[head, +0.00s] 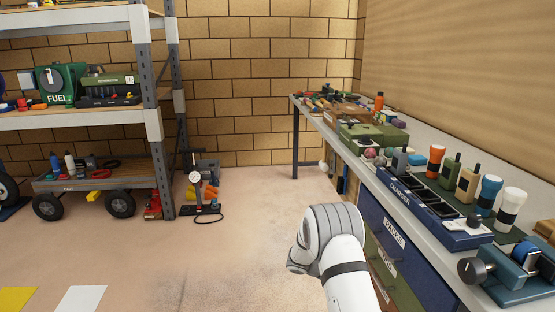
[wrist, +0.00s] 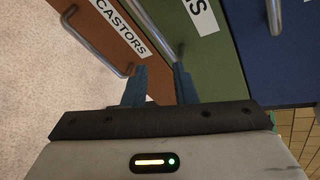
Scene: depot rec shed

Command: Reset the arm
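My gripper (wrist: 157,75) shows in the wrist view, with two blue fingers standing apart and nothing seen held between them. The fingers point toward drawer fronts: an orange-brown one (wrist: 165,85) labelled CASTORS and a green one (wrist: 220,70) with a label ending in S. The green drawer's metal bar handle (wrist: 155,30) ends close by the right finger in the picture; I cannot tell whether they touch. In the head view my white arm rises in front of the workbench drawers, and the gripper is hidden.
The workbench (head: 420,160) on the right carries a charger (head: 425,205), several torches and a vise-like tool (head: 510,270). A blue drawer (head: 395,245) is beneath. Shelving (head: 75,122) and a wheeled cart (head: 95,180) stand at left. The floor (head: 235,255) between is mostly clear.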

